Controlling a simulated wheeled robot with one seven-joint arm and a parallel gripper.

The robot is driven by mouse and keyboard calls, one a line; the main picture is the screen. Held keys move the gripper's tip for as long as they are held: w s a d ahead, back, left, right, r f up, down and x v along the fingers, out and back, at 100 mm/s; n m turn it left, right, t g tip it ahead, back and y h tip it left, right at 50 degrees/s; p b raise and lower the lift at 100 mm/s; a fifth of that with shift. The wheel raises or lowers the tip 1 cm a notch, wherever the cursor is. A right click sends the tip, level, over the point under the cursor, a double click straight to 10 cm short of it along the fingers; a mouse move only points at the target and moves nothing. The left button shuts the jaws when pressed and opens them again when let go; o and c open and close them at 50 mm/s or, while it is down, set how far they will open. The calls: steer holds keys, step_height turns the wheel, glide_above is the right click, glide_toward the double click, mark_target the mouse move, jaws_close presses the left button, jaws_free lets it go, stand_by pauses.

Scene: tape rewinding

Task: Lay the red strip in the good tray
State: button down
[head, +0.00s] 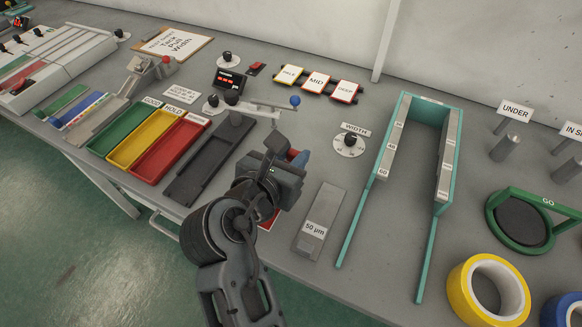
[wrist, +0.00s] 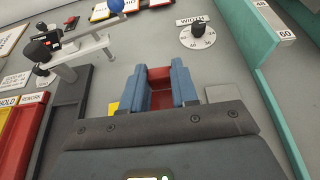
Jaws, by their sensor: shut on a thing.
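The red strip (wrist: 160,92) is between the blue-padded fingers of my gripper (wrist: 160,88) in the wrist view. My gripper is shut on it, and only a short part shows. In the head view my gripper (head: 296,157) is over the table, right of the dark grey channel, and its body hides most of the strip.
The red rework tray (head: 170,150) and the dark grey channel (head: 208,160) lie between my gripper and the green tray. A lever with a blue knob (head: 295,101) stands behind the gripper. A 50 µm block (head: 316,222) and teal frame (head: 350,215) are to the right.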

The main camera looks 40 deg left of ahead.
steer(key=shift+w+a+f, duration=0.15)
steer(key=shift+a+f, duration=0.05)
steer(key=shift+f, duration=1.9)
steer(key=shift+f, duration=0.1)
steer(key=c, duration=0.9)
jaws_free()
steer(key=shift+o, duration=0.2)
